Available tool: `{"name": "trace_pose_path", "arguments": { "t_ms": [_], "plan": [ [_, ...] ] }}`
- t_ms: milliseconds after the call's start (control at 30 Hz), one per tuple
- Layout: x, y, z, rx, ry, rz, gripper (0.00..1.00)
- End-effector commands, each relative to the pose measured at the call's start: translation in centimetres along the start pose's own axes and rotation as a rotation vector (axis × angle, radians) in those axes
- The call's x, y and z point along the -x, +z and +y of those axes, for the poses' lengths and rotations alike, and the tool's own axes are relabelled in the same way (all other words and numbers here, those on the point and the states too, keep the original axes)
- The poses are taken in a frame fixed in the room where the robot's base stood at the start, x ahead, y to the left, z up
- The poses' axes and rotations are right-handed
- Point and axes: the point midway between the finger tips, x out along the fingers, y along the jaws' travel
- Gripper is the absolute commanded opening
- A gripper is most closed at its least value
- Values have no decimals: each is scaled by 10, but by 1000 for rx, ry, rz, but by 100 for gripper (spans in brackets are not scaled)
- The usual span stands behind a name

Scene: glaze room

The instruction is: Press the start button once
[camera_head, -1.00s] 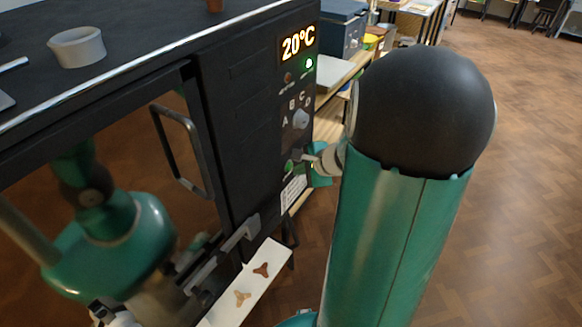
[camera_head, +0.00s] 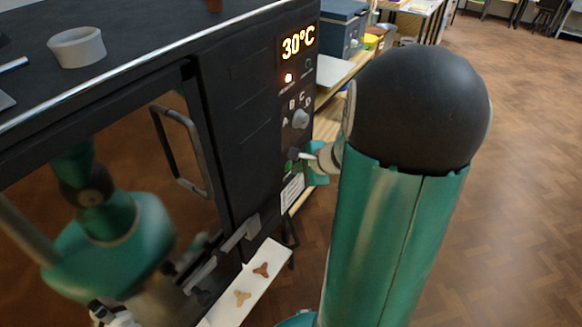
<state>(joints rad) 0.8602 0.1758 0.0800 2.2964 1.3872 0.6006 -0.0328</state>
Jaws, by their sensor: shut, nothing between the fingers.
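A green button, which looks like the start button (camera_head: 289,166), sits low on the panel, below the lettered dial (camera_head: 300,118). My gripper (camera_head: 302,156) is shut and empty, with its tip at the panel beside the green button. I cannot tell whether it touches the button. My large green arm link hides the space to the right.
A glass door with a handle (camera_head: 178,150) fills the oven's front and reflects my arm. A white ring (camera_head: 77,47) sits on the oven top. A white board (camera_head: 252,286) below bears small three-armed pieces. Open wooden floor (camera_head: 525,180) lies at right.

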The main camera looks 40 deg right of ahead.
Motion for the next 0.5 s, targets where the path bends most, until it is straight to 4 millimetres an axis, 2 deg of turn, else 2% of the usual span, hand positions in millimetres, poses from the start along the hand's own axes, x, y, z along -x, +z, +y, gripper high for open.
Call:
{"name": "trace_pose_path", "arguments": {
  "t_ms": [500],
  "plan": [
    [12, -8, 9, 0, 0, -1, 0]
  ]
}}
